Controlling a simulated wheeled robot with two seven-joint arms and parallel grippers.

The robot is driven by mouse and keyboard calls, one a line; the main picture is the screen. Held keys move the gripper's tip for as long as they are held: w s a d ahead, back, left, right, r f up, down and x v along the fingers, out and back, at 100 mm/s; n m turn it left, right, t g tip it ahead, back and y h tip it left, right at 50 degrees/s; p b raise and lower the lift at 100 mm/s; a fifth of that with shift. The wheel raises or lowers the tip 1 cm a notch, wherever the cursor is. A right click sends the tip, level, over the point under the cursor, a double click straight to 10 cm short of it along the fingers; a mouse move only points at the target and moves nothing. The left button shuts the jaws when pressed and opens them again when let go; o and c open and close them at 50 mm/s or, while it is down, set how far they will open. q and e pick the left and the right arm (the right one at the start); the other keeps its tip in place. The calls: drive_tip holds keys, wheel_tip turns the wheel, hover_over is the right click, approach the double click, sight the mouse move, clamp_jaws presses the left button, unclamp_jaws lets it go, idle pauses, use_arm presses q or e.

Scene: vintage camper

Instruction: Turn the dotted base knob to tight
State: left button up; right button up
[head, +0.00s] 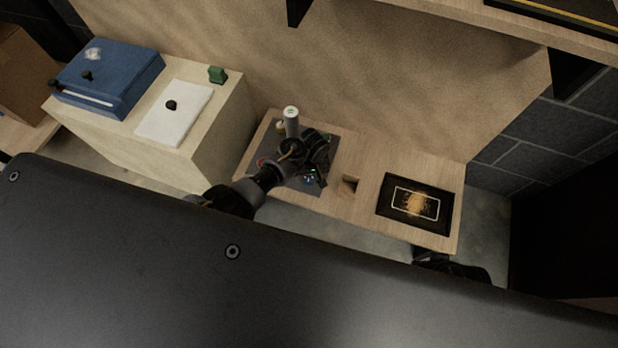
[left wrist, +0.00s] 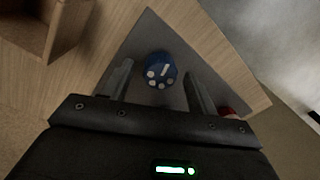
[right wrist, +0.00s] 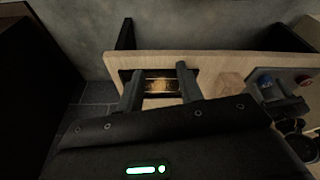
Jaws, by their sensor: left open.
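The dotted base knob (left wrist: 160,70) is round and blue with several white dots and one white bar on its top. It stands on a dark grey mat (left wrist: 150,35) on the wooden table. In the left wrist view it shows between the spread fingers of my left gripper (left wrist: 158,72), which is open; I cannot tell whether they touch it. In the head view my left gripper (head: 316,175) is over the grey mat and partly hides the knob (head: 309,181). My right gripper (right wrist: 158,72) is open and empty, with the black-framed picture beyond its fingers.
A red round part (left wrist: 228,112) lies by the right finger; it also shows in the right wrist view (right wrist: 303,80). A grey-white cylinder (head: 291,121) stands behind my left gripper.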

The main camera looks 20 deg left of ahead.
use_arm(q)
drive_tip(key=shift+f, duration=0.45)
use_arm(e)
drive_tip(key=shift+s+r, duration=0.1)
drive_tip(key=shift+r, duration=0.45)
use_arm(q)
drive_tip(key=c, duration=1)
drive_tip(key=shift+r, duration=0.15)
drive_tip(key=shift+m+p, duration=0.45)
drive_tip(key=shift+m, duration=0.35)
drive_tip(key=o, duration=1)
use_arm(e)
drive_tip(key=x, duration=0.2)
drive_tip(key=shift+f, duration=0.35)
